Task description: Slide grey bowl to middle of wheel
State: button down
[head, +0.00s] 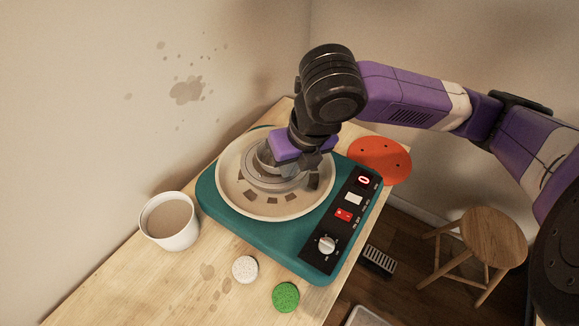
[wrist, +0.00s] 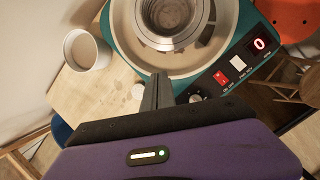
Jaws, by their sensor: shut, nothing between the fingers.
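The grey bowl (wrist: 169,16) sits on the pottery wheel in the wrist view, its top cut off by the picture edge. In the head view the bowl (head: 263,160) is partly hidden behind my gripper. The wheel (head: 232,200) is a round cream pan with dark brown marks, set in a teal base. I cannot tell how far the bowl is from the middle. My gripper (wrist: 158,80) is shut and empty, its fingers pointing toward the near side of the bowl. In the head view its purple body is over the wheel and its tips are hidden. I cannot tell whether they touch the bowl.
A white cup (head: 169,222) with brown liquid stands left of the base. A white round piece (head: 245,269) and a green one (head: 286,296) lie in front. An orange disc (head: 380,160) is behind at the right. The control panel (head: 342,217) lines the base's right side.

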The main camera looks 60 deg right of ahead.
jog(key=shift+g+h, duration=0.4)
jog(key=shift+w+d+f+p, duration=0.4)
jog(key=shift+w+d+f, duration=0.45)
jog(key=shift+f, duration=0.8)
jog(key=shift+w+d+f+p, duration=0.4)
jog(key=shift+d+f, duration=0.75)
jog(key=shift+f, duration=0.55)
jog(key=shift+w+d+f+p, duration=0.35)
jog(key=shift+w+d+f, duration=0.5)
jog(key=shift+f, duration=0.8)
jog(key=shift+s+d, duration=0.1)
jog(key=shift+d, duration=0.05)
jog(key=shift+w+d+b, duration=0.25)
jog(key=shift+w+d, duration=0.1)
jog(key=shift+w, duration=0.25)
jog(key=shift+w+d+b, duration=0.2)
jog(key=shift+w+d, duration=0.1)
jog(key=shift+w, duration=0.25)
